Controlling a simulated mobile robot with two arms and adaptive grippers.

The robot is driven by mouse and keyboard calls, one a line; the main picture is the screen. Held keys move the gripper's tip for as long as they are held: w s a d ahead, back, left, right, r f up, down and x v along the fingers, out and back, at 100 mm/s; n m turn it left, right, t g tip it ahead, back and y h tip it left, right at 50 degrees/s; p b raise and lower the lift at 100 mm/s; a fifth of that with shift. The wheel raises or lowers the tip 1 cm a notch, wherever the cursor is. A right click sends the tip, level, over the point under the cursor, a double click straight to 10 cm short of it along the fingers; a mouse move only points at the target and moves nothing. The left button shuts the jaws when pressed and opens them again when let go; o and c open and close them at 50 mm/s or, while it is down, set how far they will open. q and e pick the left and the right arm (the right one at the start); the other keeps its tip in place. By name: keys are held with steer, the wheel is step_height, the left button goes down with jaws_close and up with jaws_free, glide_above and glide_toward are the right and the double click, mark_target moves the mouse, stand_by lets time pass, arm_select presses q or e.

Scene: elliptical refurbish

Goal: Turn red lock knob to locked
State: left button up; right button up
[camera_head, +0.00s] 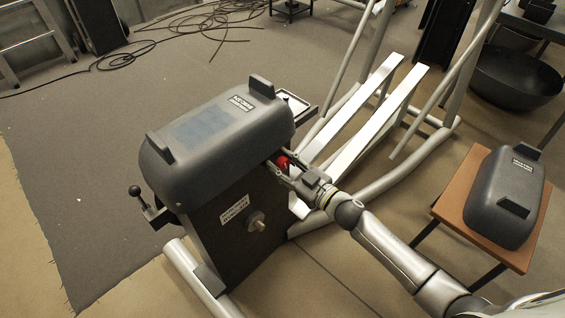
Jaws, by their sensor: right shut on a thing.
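The red lock knob (282,163) shows on the right-hand side of the grey elliptical housing (205,125), just below its cover. My right gripper (284,169) is at the knob, with its fingers on either side and shut on it. The fingers partly hide the knob, so its turn position cannot be read. My right arm comes in from the lower right. My left gripper is not in view.
A second grey cover (504,196) sits on a small wooden table (470,205) at the right. White rails (375,115) and grey tubes of the machine stand behind my gripper. A black lever (136,191) sticks out at the housing's left. Cables (195,25) lie on the floor at the back.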

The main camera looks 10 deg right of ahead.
steer(key=n, duration=0.3)
steer(key=shift+n, duration=0.3)
steer(key=n, duration=0.2)
steer(key=shift+n, duration=1.3)
steer(key=n, duration=0.2)
steer(key=shift+n, duration=0.4)
steer(key=shift+n+b, duration=0.4)
steer(key=shift+n, duration=1.5)
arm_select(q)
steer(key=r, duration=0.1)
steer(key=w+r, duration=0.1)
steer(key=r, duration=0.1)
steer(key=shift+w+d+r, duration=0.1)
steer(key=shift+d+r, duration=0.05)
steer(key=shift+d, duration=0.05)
arm_select(e)
steer(key=shift+n, duration=0.3)
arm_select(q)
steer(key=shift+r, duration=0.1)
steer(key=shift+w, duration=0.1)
